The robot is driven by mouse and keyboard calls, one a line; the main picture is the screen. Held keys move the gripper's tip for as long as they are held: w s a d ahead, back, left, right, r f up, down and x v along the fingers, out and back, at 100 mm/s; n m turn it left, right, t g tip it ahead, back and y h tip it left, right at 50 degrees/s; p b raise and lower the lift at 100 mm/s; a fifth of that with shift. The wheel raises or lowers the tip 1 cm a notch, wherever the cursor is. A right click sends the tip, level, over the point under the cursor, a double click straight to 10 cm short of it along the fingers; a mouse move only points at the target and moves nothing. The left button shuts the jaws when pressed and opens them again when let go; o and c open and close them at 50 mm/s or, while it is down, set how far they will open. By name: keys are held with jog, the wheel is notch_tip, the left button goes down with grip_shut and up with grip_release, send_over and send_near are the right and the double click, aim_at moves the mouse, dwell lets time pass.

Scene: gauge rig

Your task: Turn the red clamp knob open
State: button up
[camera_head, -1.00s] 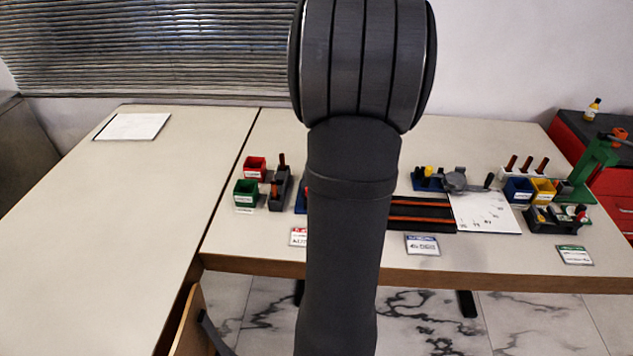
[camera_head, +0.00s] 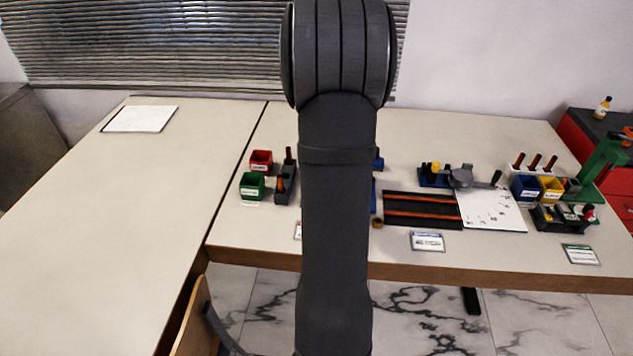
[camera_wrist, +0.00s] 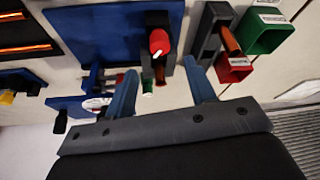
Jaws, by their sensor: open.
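The red clamp knob (camera_wrist: 159,41) shows in the wrist view on a black block on a blue plate (camera_wrist: 105,35), with a white mark at its lower edge. My gripper (camera_wrist: 160,68) is open, with its two blue fingers apart. In the picture the knob lies just beyond the fingertips, roughly between them; I see no contact. In the head view my arm hides the knob and my gripper.
A dark holder (camera_wrist: 212,35) stands beside the knob's plate, with red (camera_wrist: 234,68) and green (camera_wrist: 268,28) bins past it. In the head view a black rack with orange strips (camera_head: 423,210) lies right of my arm. The left table is mostly clear.

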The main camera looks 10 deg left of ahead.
jog(key=x, duration=0.7)
jog(key=c, duration=1)
jog(key=shift+o, duration=0.2)
jog(key=shift+n, duration=0.3)
jog(key=shift+w+d+f+n+g+y, duration=0.1)
jog(key=shift+n+g+y, duration=0.3)
jog(key=shift+n, duration=0.95)
jog(key=shift+d+n+g+y, duration=0.15)
jog(key=shift+n+y, duration=0.45)
jog(key=shift+n, duration=0.75)
jog(key=shift+a, duration=0.1)
